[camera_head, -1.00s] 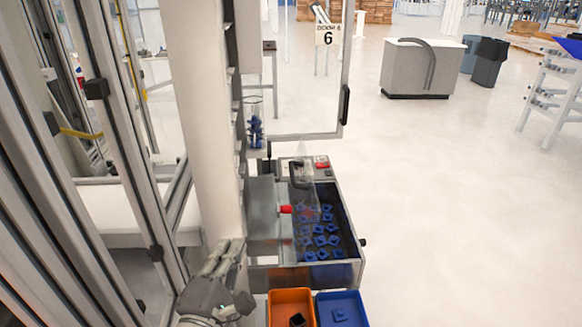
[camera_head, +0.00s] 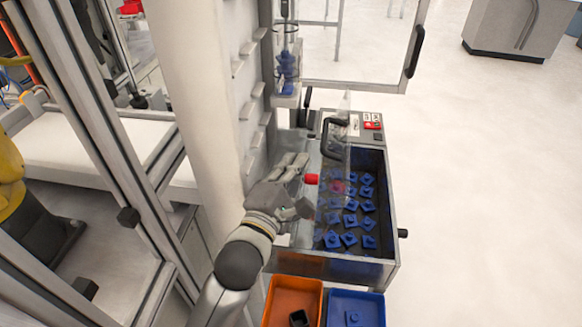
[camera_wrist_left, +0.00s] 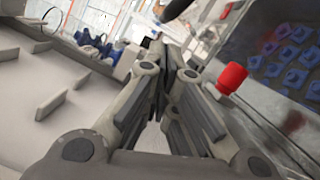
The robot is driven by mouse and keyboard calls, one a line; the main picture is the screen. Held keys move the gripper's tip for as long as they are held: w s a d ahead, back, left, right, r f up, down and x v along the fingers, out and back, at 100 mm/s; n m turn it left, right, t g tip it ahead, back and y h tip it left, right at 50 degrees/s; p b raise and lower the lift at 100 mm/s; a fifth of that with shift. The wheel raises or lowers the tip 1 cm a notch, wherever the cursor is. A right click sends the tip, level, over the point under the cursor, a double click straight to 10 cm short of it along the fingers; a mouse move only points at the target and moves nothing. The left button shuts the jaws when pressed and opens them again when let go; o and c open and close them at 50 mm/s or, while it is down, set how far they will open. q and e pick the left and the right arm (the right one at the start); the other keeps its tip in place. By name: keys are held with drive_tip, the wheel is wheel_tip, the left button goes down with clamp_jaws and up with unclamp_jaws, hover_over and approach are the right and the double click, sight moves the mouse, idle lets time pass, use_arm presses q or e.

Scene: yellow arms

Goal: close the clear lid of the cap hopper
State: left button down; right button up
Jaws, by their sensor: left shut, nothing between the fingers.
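The cap hopper (camera_head: 391,225) is a grey metal bin holding several blue caps (camera_head: 350,205). Its clear lid (camera_head: 337,158) stands raised and tilted along the bin's left side, with a dark handle (camera_head: 330,140) near its top. A red knob (camera_head: 311,179) sits at the lid's left side and also shows in the left wrist view (camera_wrist_left: 231,78). My left gripper (camera_head: 300,161) is shut and empty, just left of the lid and knob. In the left wrist view its fingertips (camera_wrist_left: 172,45) point past the knob; contact with the lid cannot be told. My right gripper is not in view.
An orange bin (camera_head: 291,296) and a blue bin (camera_head: 357,310) stand at the front of the hopper. A white column (camera_head: 190,90) rises left of my arm. A panel with a red switch (camera_head: 373,125) is behind the hopper. Open floor lies to the right.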

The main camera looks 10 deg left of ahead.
use_arm(q)
drive_tip(key=x, duration=0.4)
drive_tip(key=shift+w+p, duration=0.2)
drive_tip(key=shift+p, duration=0.2)
drive_tip(key=shift+w+d, duration=0.15)
drive_tip(key=shift+w, duration=0.4)
drive_tip(key=shift+w+d, duration=0.1)
drive_tip(key=shift+w, duration=0.05)
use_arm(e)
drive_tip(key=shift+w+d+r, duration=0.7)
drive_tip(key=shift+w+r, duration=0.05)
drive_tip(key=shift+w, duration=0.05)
